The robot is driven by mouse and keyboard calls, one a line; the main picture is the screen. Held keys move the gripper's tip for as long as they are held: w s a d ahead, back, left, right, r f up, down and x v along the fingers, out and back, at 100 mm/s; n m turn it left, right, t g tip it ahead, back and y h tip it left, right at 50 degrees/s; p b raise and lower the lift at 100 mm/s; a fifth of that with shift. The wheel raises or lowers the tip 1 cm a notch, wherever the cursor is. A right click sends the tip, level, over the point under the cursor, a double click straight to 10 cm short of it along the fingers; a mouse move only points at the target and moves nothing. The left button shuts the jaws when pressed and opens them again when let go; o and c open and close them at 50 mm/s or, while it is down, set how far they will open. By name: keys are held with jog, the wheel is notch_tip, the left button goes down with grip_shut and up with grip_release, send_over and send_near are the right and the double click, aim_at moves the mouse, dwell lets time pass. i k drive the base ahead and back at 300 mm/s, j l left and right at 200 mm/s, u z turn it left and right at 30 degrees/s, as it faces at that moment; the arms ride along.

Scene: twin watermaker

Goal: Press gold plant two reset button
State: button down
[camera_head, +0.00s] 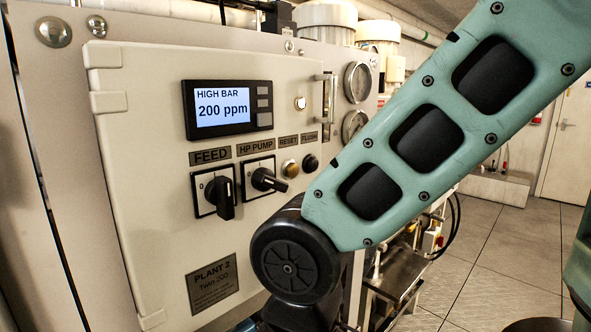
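A cream control panel (150,170) fills the left half of the view, with a plate reading "PLANT 2" (213,284). The gold reset button (291,168) sits under the RESET label (288,139), right of the HP PUMP knob (268,180). A black button (310,162) sits just right of it under the FLUSH label. The display (223,110) reads "HIGH BAR" and "200 ppm". My green arm crosses the right side, its black joint low in front of the panel's right edge. My gripper is not in view.
The black FEED knob (220,193) sticks out left of the HP PUMP knob. Pressure gauges (357,82), white housings (328,14) and a metal handle (329,98) stand right of the panel. Tiled floor (490,262) lies open at right, before a white door (572,150).

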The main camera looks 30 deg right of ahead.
aim_at(292, 171)
jog(key=k+j+z, duration=0.7)
jog(key=k+j, duration=0.2)
jog(key=k, duration=0.1)
